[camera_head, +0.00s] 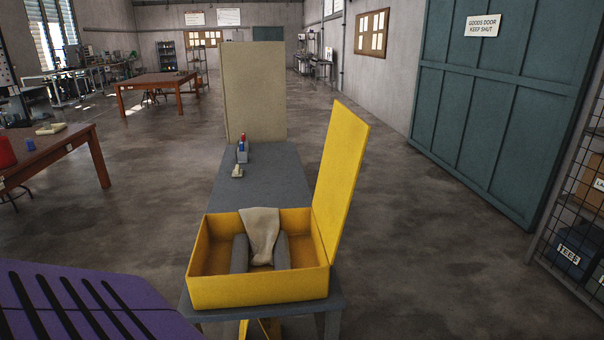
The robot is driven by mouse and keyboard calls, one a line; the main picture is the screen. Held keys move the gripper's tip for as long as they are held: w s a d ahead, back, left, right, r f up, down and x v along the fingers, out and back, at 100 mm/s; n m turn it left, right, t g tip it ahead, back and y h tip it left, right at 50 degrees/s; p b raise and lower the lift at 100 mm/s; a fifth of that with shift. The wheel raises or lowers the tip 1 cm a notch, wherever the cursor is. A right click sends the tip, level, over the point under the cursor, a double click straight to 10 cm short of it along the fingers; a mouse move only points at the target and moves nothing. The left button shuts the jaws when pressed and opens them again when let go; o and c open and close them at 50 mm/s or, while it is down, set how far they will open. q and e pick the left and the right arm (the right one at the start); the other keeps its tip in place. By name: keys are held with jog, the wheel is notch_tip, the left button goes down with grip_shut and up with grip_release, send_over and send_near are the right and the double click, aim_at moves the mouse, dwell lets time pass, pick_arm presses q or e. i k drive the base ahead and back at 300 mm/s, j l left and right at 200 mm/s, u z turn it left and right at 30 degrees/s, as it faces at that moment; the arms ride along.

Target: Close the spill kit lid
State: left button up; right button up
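The yellow spill kit box (258,291) sits on the near end of a grey bench. Its yellow lid (341,180) stands open, rising from the box's right side and leaning a little outward to the right. Inside the box lie grey rolls (240,254) and a beige cloth (262,232), which drapes over the far wall.
The grey bench (262,178) runs away behind the box, with a small blue and red item (242,150) on it. A beige panel (255,92) stands at its far end. A brown table (45,160) is left; wire shelving (578,215) is right. Floor beside the bench is clear.

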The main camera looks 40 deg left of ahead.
aim_at(347, 135)
jog(key=i+l+u, duration=0.15)
jog(key=u, duration=0.25)
jog(key=i+l+u, duration=0.1)
jog(key=l+u, duration=0.15)
jog(key=u, duration=0.15)
jog(key=i+l+u, duration=0.1)
jog(key=l+u, duration=0.2)
jog(key=u, duration=0.15)
jog(key=i+l+u, duration=0.1)
jog(key=l+u, duration=0.7)
jog(key=i+l, duration=0.05)
jog(key=l, duration=0.05)
